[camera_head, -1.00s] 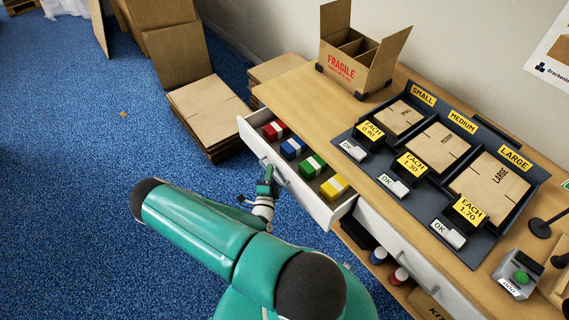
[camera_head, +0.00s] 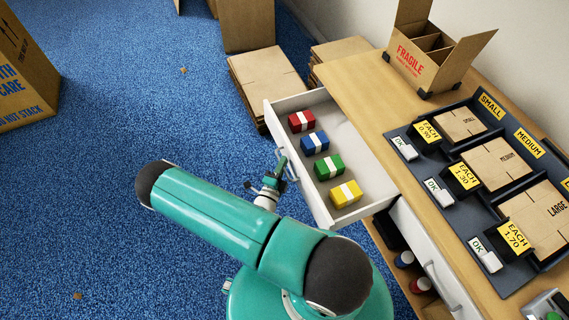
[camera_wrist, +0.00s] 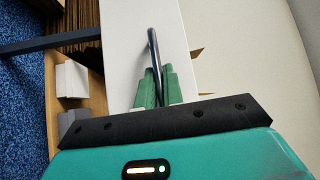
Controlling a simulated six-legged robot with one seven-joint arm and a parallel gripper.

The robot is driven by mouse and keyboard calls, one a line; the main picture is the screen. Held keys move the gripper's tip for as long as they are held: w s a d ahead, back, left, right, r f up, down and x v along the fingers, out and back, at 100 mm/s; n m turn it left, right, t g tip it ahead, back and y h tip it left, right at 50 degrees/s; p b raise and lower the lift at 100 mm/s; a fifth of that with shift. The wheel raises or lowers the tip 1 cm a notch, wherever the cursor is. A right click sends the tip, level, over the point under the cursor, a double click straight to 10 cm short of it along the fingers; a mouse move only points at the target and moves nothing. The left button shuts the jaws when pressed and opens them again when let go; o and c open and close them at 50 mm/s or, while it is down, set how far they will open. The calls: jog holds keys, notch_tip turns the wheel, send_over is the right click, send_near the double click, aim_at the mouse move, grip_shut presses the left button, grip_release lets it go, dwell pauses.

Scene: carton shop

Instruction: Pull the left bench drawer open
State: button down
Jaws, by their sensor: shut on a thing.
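The left bench drawer (camera_head: 316,213) is pulled well out from the wooden bench (camera_head: 372,98). Inside it lie a red box (camera_head: 301,121), a blue box (camera_head: 315,143), a green box (camera_head: 329,167) and a yellow box (camera_head: 345,194), each with a white band. My gripper (camera_head: 271,180) is at the drawer's front. In the wrist view its green fingers (camera_wrist: 155,88) are shut on the dark bar handle (camera_wrist: 152,48) of the white drawer front (camera_wrist: 118,50). My arm partly hides the drawer's near corner in the head view.
A second drawer (camera_head: 432,262) to the right is closed. On the bench stand a FRAGILE carton (camera_head: 425,60) and a dark rack (camera_head: 455,235) of flat cartons. Stacked cardboard (camera_head: 262,80) lies beyond the drawer. Blue carpet (camera_head: 110,130) in front is mostly clear.

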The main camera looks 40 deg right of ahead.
jog(key=c, duration=1.8)
grip_release()
jog(key=v, duration=1.3)
jog(key=shift+s+a, duration=0.2)
jog(key=shift+a, duration=0.1)
